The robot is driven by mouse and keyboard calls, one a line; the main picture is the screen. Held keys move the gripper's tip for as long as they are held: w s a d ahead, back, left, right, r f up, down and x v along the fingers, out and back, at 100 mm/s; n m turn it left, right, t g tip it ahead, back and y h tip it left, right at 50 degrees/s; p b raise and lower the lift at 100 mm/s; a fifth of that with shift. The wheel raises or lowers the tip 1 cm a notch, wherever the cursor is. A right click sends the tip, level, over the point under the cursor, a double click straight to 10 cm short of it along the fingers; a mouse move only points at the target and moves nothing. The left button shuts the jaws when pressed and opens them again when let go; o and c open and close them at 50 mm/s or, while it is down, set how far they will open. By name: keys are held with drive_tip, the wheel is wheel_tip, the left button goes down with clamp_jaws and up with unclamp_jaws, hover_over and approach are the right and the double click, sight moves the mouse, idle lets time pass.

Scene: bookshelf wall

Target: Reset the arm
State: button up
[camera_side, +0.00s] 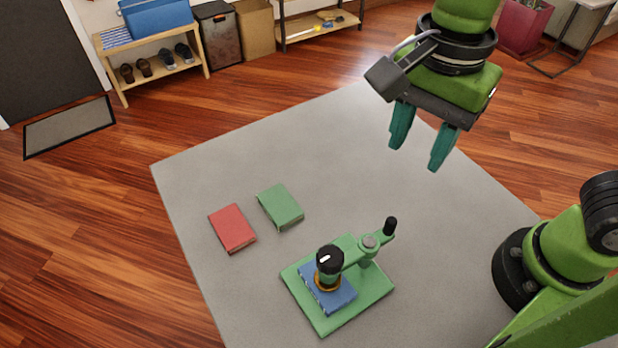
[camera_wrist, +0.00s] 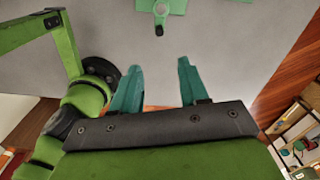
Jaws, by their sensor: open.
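My gripper (camera_side: 418,150) is in the upper right of the side view, raised above the grey surface. Its two teal fingers are apart, with nothing between them. The fingers also show in the wrist view (camera_wrist: 156,84), pointing over bare grey surface. A green press-like device (camera_side: 368,247) with a black-handled lever stands on the grey surface, well away from my gripper. A blue book (camera_side: 340,297) lies on its green base, under the black round head. Only part of the device (camera_wrist: 160,8) shows at the top of the wrist view.
A red book (camera_side: 232,228) and a green book (camera_side: 281,207) lie flat, side by side, left of the device. The grey surface (camera_side: 330,140) is clear beneath my gripper. A wooden shoe rack (camera_side: 150,62) and a doormat (camera_side: 70,127) are on the floor behind.

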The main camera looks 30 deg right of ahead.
drive_tip(key=w+d+f+n+t+y, duration=0.1)
drive_tip(key=d+n+t, duration=0.6)
drive_tip(key=d, duration=1)
drive_tip(key=w+n+y, duration=0.1)
drive_tip(key=w+n, duration=0.1)
drive_tip(key=n, duration=0.1)
drive_tip(key=shift+w+d+n, duration=0.15)
drive_tip(key=shift+d+n, duration=0.15)
drive_tip(key=shift+n, duration=0.1)
drive_tip(key=shift+f, duration=0.1)
